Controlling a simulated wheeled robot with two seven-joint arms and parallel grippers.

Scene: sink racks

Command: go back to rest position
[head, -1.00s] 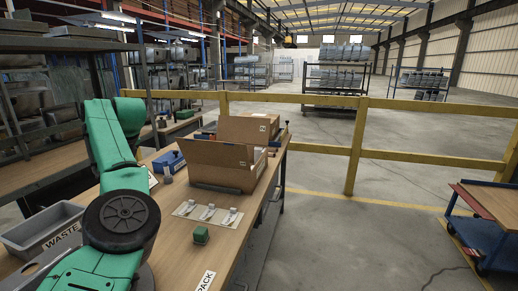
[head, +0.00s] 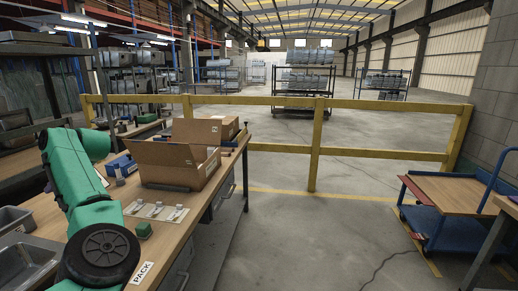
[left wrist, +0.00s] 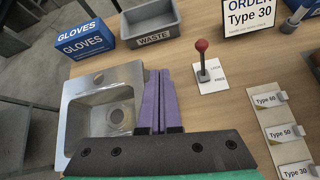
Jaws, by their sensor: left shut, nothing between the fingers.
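My left arm comes in from the left in the head view as green links with a black round joint; its fingertips do not show there. In the left wrist view my left gripper (left wrist: 160,103) has its two purple fingers together with nothing between them. It is above the bench, beside the right rim of the steel sink (left wrist: 72,122). My right arm and gripper are in neither view.
A grey WASTE bin (left wrist: 151,32), a blue GLOVES box (left wrist: 85,40) and a red-knobbed lever (left wrist: 202,60) stand around the gripper. An open carton (head: 165,166) is on the bench. A yellow rail (head: 380,155) and a blue cart (head: 450,205) stand beyond clear floor.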

